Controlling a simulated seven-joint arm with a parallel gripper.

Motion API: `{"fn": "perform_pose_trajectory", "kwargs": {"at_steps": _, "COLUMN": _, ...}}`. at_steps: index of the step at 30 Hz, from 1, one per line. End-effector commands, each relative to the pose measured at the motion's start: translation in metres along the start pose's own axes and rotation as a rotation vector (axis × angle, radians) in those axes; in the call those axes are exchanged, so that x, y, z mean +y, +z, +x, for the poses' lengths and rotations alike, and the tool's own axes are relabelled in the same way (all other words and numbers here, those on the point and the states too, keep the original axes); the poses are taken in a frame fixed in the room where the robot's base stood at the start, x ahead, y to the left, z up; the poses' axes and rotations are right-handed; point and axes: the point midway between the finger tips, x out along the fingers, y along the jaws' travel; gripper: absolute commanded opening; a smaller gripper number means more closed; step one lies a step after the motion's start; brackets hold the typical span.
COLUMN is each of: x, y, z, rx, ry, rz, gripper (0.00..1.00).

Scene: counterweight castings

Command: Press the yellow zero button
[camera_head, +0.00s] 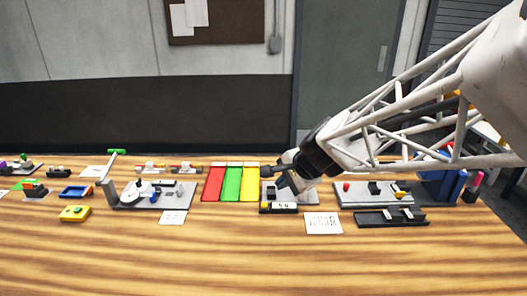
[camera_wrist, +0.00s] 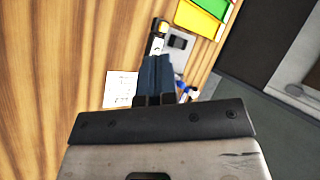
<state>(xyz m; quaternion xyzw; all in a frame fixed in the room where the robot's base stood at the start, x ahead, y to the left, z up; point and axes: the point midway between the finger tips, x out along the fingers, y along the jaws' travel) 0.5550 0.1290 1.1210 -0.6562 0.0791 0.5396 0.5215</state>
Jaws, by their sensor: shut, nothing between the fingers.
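A small black device with a white display (camera_head: 284,206) stands on the table in the middle of the head view. Its yellow button (camera_head: 265,205) is at the left end of the display. In the wrist view the yellow button (camera_wrist: 163,27) shows at the top, just beyond the display (camera_wrist: 157,45). My gripper (camera_head: 283,184) is shut and empty, above and behind the device. In the wrist view its dark fingers (camera_wrist: 157,63) point toward the display and cover part of the device. I cannot tell whether the fingertips touch anything.
A grey plate (camera_head: 308,196) lies behind the device. Red (camera_head: 214,183), green (camera_head: 232,183) and yellow (camera_head: 250,183) trays are to the left. A white card (camera_head: 323,223) lies front right, and a black rail (camera_head: 391,219) is farther right. The front of the table is clear.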

Motion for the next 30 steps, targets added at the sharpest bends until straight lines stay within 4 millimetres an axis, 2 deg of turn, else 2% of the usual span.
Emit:
{"fn": "perform_pose_trajectory", "kwargs": {"at_steps": 1, "x": -0.009, "y": -0.004, "z": 0.012, "rx": -0.003, "ry": -0.015, "rz": 0.053, "gripper": 0.0}}
{"fn": "perform_pose_trajectory", "kwargs": {"at_steps": 6, "x": -0.035, "y": -0.019, "z": 0.049, "rx": -0.005, "ry": -0.074, "rz": 0.252, "gripper": 0.0}}
{"fn": "perform_pose_trajectory", "kwargs": {"at_steps": 15, "x": -0.065, "y": -0.042, "z": 0.106, "rx": -0.001, "ry": -0.143, "rz": 0.552, "gripper": 0.0}}
{"fn": "perform_pose_trajectory", "kwargs": {"at_steps": 21, "x": -0.072, "y": -0.049, "z": 0.124, "rx": 0.003, "ry": -0.162, "rz": 0.649, "gripper": 0.0}}
{"fn": "perform_pose_trajectory", "kwargs": {"at_steps": 30, "x": -0.073, "y": -0.051, "z": 0.128, "rx": 0.004, "ry": -0.166, "rz": 0.669, "gripper": 0.0}}
